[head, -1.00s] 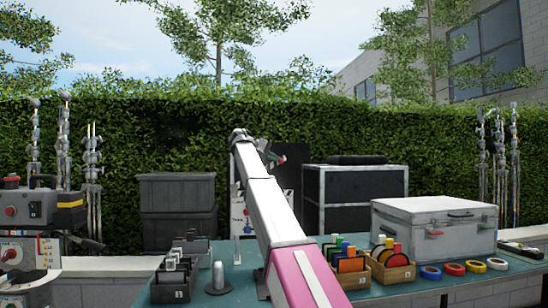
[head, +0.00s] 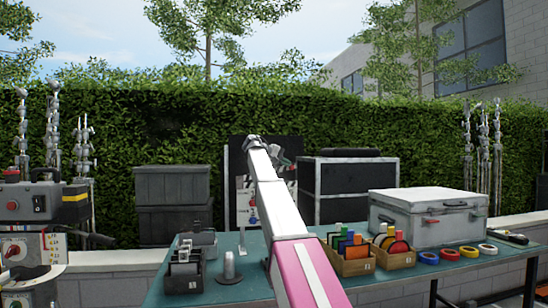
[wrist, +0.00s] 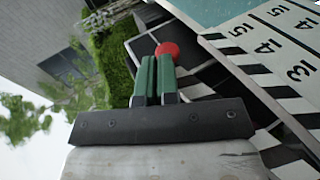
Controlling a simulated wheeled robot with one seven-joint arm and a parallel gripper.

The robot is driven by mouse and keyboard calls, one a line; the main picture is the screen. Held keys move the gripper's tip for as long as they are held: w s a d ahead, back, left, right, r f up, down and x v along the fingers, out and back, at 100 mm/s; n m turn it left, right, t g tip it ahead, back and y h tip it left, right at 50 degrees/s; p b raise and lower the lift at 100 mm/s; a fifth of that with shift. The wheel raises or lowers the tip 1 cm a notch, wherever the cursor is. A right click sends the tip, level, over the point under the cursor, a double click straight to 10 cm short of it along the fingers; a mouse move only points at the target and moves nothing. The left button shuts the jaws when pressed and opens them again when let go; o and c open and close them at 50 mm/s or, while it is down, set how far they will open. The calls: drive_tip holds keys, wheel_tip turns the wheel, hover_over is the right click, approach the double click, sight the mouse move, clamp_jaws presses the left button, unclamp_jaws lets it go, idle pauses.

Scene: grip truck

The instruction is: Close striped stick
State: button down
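The striped stick (wrist: 280,150) shows in the wrist view as a black-and-white diagonal band, partly hidden behind my gripper. In the head view my gripper (head: 284,160) is small, beyond the arm's far end, in front of a dark board.
A teal table (head: 225,285) holds a grey metal case (head: 425,215), wooden boxes of coloured tape (head: 347,258), loose tape rolls (head: 448,255) and dark boxes (head: 183,272). A black case with metal edges (head: 345,190) stands behind. A hedge closes the back.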

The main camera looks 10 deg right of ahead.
drive_tip(key=shift+d+f, duration=0.25)
drive_tip(key=shift+f, duration=0.55)
drive_tip(key=shift+d+f, duration=0.25)
drive_tip(key=shift+f, duration=0.55)
drive_tip(key=shift+d+f, duration=0.25)
drive_tip(key=shift+f, duration=0.55)
drive_tip(key=shift+s, duration=0.1)
